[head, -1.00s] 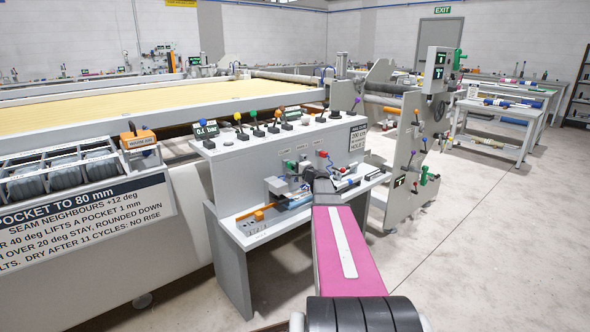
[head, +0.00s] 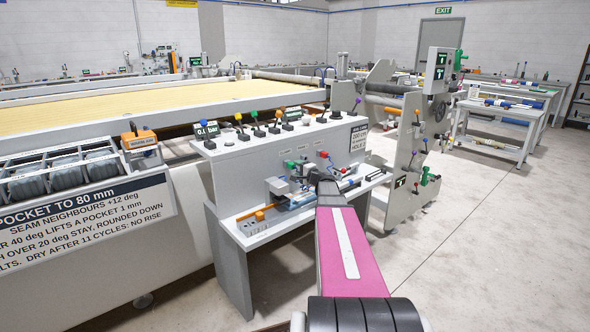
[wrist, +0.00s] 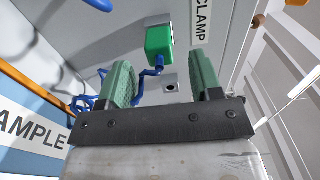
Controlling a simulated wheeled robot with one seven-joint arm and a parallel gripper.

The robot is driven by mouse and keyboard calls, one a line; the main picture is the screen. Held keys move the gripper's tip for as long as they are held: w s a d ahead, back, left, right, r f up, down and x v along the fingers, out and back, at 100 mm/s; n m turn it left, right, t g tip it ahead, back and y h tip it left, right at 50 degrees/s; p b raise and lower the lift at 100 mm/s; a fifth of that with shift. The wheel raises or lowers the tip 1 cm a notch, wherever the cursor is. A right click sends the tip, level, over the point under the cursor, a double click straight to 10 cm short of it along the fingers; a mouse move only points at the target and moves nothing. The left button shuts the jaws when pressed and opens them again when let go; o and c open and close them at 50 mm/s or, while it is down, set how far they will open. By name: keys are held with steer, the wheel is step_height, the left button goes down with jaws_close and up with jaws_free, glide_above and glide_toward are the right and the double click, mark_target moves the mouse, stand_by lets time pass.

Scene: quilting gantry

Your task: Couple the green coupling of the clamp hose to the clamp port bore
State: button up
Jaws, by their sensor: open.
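The green coupling (wrist: 159,43) shows in the wrist view as a green block against the grey panel, with the blue clamp hose (wrist: 150,73) running from its lower end and curling to the left. The clamp port bore (wrist: 170,86) appears as a dark round hole in a small light plate below the coupling. My gripper (wrist: 162,66) is open, its two green ribbed fingers apart with nothing between them. The coupling lies beyond the fingertips, and the bore shows in the gap between the fingers. In the head view my arm hides part of the bench around my gripper.
A white CLAMP label (wrist: 201,22) is right of the coupling. A SAMPLE label (wrist: 30,130) and an orange bar (wrist: 35,87) lie at left. In the head view, several coloured levers stand on the grey console (head: 275,150) above the bench shelf (head: 250,238).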

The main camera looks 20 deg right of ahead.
steer(key=v, duration=0.7)
steer(key=shift+s, duration=0.4)
steer(key=shift+d, duration=0.15)
